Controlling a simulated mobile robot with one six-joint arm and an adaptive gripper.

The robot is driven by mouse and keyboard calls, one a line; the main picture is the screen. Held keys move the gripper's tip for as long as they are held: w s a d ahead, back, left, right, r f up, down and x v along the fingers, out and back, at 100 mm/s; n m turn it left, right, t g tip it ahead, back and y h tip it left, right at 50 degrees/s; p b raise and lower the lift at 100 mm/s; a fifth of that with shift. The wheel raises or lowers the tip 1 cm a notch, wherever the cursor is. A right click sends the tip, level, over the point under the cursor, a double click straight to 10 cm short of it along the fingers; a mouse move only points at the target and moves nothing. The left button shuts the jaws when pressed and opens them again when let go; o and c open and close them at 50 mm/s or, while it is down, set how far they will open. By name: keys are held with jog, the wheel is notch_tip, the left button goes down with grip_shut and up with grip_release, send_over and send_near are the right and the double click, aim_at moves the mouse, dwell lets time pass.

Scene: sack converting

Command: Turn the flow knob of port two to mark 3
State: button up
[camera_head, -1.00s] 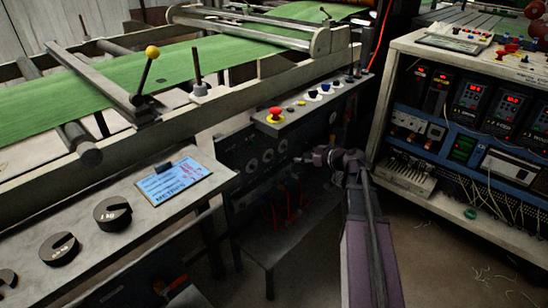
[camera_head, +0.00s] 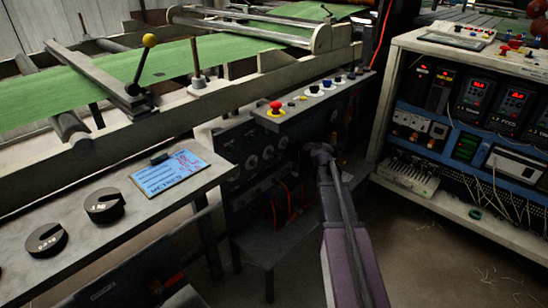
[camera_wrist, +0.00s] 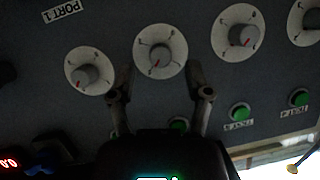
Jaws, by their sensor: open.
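In the wrist view, a dark panel carries a row of white-faced dials with grey knobs, each with a red pointer. The second dial from the left (camera_wrist: 160,55) is in front of my gripper (camera_wrist: 159,72), its pointer toward the lower left. My gripper is open, one finger on each side of that knob, with no clear contact visible. The leftmost dial (camera_wrist: 88,73) and third dial (camera_wrist: 240,35) flank it. A "PORT 1" label (camera_wrist: 63,11) is at upper left; no port two label is readable. In the head view, my arm reaches the shadowed panel and its fingers are indistinct.
Green buttons (camera_wrist: 239,112) sit below the dials. In the head view, a red emergency stop (camera_head: 276,107) is on the ledge above the panel. A console (camera_head: 450,185) stands to the right. A bench with black knobs (camera_head: 104,205) and a blue-white card (camera_head: 172,173) is at left.

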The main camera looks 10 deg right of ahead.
jog(key=shift+x, duration=0.9)
jog(key=shift+c, duration=0.2)
grip_shut()
